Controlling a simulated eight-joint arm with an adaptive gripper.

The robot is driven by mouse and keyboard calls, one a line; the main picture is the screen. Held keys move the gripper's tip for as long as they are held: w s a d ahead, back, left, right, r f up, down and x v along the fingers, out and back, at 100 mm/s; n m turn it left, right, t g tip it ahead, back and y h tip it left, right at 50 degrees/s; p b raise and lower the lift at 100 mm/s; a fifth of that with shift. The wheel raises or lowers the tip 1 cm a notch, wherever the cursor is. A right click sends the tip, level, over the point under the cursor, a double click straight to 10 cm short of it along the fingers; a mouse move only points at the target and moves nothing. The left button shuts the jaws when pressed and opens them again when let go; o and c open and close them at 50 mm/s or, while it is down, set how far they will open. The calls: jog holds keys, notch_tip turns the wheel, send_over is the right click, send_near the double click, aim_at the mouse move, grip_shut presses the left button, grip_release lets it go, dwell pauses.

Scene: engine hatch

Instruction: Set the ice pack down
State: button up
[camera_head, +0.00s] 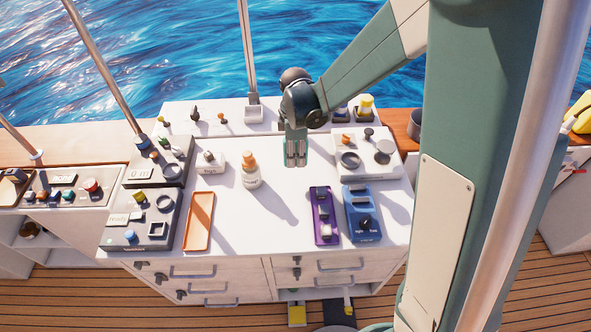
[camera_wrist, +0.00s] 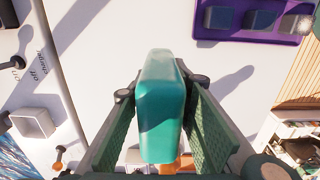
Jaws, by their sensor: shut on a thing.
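The ice pack looks like a smooth teal block (camera_wrist: 162,110), upright between my fingers in the wrist view. My gripper (camera_wrist: 162,88) is shut on it, one finger on each side. In the head view my gripper (camera_head: 296,160) points down over the middle of the white countertop (camera_head: 262,228), and only a thin teal edge of the pack shows beside the fingers. The pack seems to be held above the countertop; the gap under it is hard to judge.
A white bottle with an orange cap (camera_head: 250,172) stands left of my gripper. An orange tray (camera_head: 199,222) lies farther left. A purple tray (camera_head: 325,216) and a blue device (camera_head: 362,213) lie at front right. A switch panel (camera_head: 365,152) is right. The front middle countertop is clear.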

jog(key=shift+f, duration=1.35)
jog(key=shift+f, duration=0.1)
jog(key=shift+f, duration=1.95)
jog(key=shift+f, duration=0.2)
jog(key=o, duration=1.1)
jog(key=shift+r, duration=0.25)
jog(key=shift+r, duration=5.95)
